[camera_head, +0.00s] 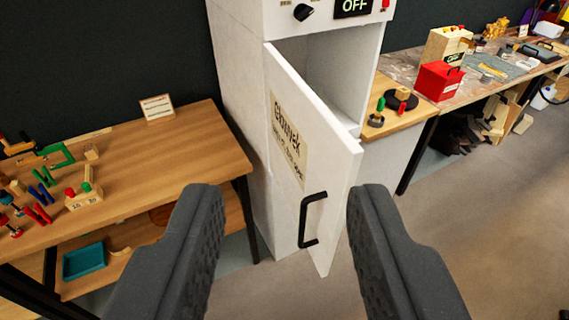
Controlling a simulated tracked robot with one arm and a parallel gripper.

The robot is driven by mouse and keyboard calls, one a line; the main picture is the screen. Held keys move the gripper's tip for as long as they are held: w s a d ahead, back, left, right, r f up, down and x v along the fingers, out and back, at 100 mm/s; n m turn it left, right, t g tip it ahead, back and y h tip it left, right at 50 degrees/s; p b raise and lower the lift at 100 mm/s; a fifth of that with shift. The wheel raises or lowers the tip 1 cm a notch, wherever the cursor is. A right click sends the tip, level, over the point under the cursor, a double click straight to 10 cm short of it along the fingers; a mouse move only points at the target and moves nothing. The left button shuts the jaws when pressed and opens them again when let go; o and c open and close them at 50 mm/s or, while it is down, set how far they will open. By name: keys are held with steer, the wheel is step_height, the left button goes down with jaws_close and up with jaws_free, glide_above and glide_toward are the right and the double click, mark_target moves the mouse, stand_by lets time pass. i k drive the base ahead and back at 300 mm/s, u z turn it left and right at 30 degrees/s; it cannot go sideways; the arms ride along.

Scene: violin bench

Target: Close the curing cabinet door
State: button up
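The white curing cabinet (239,100) stands in the middle of the view against the dark wall. Its door (335,180) is partly open, hinged on the left and swung out toward me, with part of the inside showing to its right. The door has a cream label with dark lettering and a black bar handle (304,222) low on its free-edge side. My gripper (275,215) is open and empty, its two dark fingers on either side of the handle in the picture. I see no contact with the door; the exact distance is hard to tell.
A wooden bench (170,160) with clamps and small tools stands on the left. On the right, a workbench (400,112) holds a red box (438,80) and other items. Above the door is a panel with a knob and an OFF display (353,6). Grey floor (480,220) is clear at right.

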mark_target(315, 162)
steer(key=i, duration=0.9)
steer(key=u, duration=1.3)
steer(key=k, duration=0.95)
steer(key=z, duration=1)
steer(key=i, duration=0.5)
